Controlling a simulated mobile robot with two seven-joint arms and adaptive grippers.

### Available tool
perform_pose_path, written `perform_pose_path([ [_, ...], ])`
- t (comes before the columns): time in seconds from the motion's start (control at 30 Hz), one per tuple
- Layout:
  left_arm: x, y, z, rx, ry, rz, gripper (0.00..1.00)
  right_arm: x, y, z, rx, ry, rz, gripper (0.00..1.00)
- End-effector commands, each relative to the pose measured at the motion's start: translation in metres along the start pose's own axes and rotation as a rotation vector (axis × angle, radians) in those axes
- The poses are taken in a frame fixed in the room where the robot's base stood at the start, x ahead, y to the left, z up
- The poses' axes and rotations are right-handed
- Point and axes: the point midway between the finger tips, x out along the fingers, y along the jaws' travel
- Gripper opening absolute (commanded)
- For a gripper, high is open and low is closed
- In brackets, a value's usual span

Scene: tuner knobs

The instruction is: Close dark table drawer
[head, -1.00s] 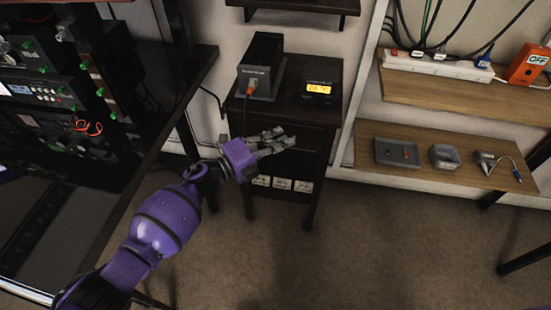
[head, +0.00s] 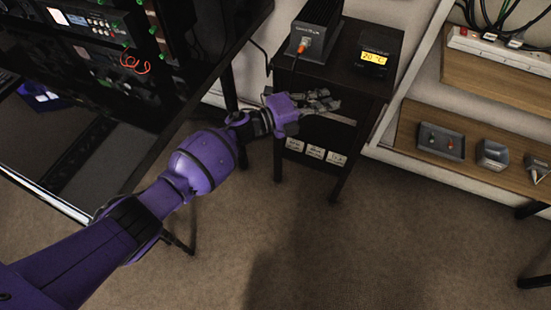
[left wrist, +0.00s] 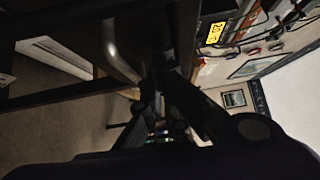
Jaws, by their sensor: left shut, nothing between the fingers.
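The small dark table (head: 346,45) stands against the wall at the upper middle of the head view. Its drawer front is mostly hidden behind my left gripper, so I cannot tell how far the drawer stands out. A pale metal bar, which looks like the handle (head: 341,118), shows just past the fingers. In the left wrist view a curved grey handle (left wrist: 118,52) lies left of the fingers. My left gripper (head: 334,102) is shut and empty, at the table's front; whether it touches is unclear. My right gripper is out of view.
A dark power supply box (head: 318,33) and a device with a yellow display (head: 374,57) stand on the table. White-labelled boxes (head: 315,152) sit below. A dark equipment rack is at left; wooden shelves (head: 480,150) are at right. The carpet in front is clear.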

Motion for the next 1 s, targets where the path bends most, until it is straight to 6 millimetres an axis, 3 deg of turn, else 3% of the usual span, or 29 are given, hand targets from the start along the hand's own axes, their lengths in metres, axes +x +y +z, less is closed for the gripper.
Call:
perform_pose_path([
  [1.0,-0.141,-0.002,-0.140,-0.001,0.003,0.001,0.00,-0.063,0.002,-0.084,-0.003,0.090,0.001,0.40],
])
